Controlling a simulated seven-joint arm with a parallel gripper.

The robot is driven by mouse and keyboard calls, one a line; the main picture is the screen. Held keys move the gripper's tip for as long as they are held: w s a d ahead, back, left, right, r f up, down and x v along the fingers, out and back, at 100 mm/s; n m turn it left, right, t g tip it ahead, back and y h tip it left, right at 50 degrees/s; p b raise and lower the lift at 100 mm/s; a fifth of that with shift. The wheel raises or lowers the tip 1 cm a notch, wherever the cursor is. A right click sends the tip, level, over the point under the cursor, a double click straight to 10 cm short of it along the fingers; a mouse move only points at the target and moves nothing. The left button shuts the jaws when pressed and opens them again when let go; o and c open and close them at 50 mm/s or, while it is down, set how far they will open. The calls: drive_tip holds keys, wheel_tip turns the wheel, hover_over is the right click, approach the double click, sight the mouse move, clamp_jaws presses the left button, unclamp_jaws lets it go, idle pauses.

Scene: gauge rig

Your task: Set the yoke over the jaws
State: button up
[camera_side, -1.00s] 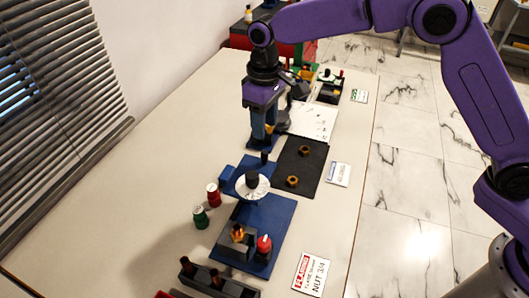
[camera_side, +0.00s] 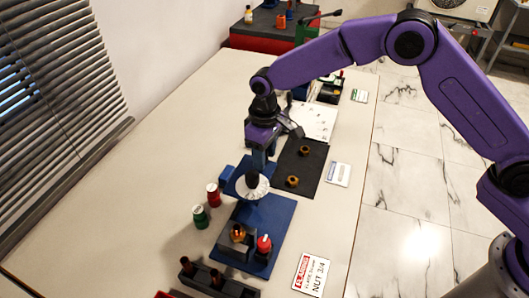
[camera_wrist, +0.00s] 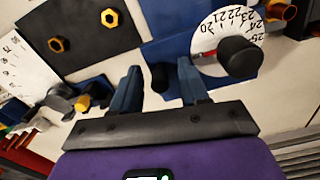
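My gripper (camera_wrist: 160,78) points down over the blue base, with its two blue fingers apart; it also shows in the side view (camera_side: 257,168). A short black post (camera_wrist: 159,79) shows between the fingers in the wrist view; I cannot tell whether they touch it. A white numbered dial (camera_wrist: 208,38) with a black knob (camera_wrist: 239,55) and a red pointer is just right of the fingers. In the side view the dial (camera_side: 246,194) is just in front of my gripper. I cannot tell which parts are the yoke and the jaws.
Two brass hex nuts (camera_side: 303,151) (camera_side: 292,181) lie on a black mat (camera_side: 312,168) to the right. A blue plate (camera_side: 283,215) carries a grey block and a red-topped part (camera_side: 264,244). Red (camera_side: 212,194) and green (camera_side: 200,217) cans stand left; the table further left is clear.

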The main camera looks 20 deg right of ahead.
sight(249, 193)
clamp_jaws()
drive_tip(key=s+a, duration=0.7)
drive_tip(key=shift+s+a, duration=0.1)
drive_tip(key=shift+a, duration=0.05)
drive_tip(key=shift+o, duration=0.2)
unclamp_jaws()
drive_tip(key=shift+r, duration=0.1)
wheel_tip(249, 193, up, 17)
drive_tip(key=shift+r, duration=0.2)
idle(0.4)
